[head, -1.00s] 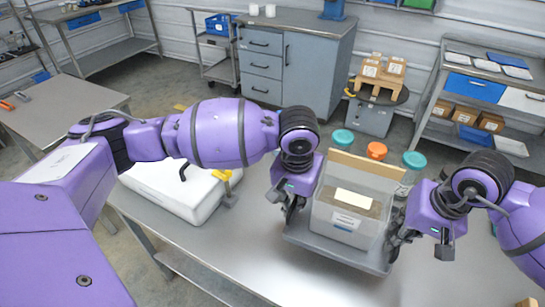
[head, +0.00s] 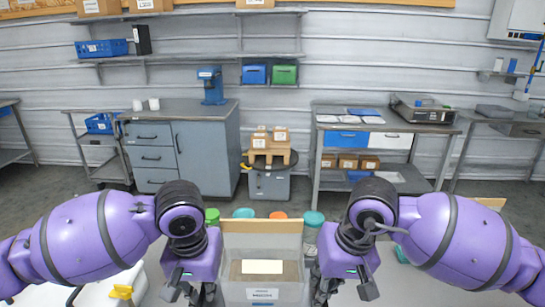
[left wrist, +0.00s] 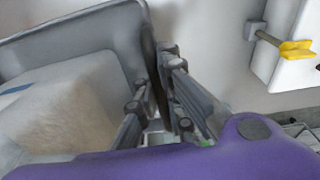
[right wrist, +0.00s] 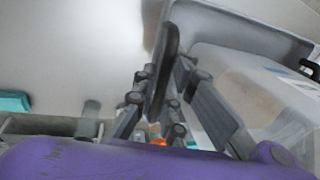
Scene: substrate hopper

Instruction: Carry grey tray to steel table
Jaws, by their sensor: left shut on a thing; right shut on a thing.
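The grey tray shows its raised rim in the left wrist view (left wrist: 95,35) and the right wrist view (right wrist: 245,30). In the head view it is mostly out of frame below. A clear bin (head: 263,285) with brownish content and a white label stands on it, with a tan board behind. My left gripper (head: 195,294) is shut on the tray's left edge; its fingers show in the left wrist view (left wrist: 160,95). My right gripper (head: 328,290) is shut on the opposite edge, also in the right wrist view (right wrist: 165,85). I cannot tell which surface is the steel table.
Lidded jars, including an orange one (head: 278,214) and a teal one (head: 313,218), stand beyond the bin. A white case with a yellow clamp (head: 122,291) is at lower left. A grey cabinet (head: 185,150) and a shelved bench (head: 385,125) stand along the back, with floor between.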

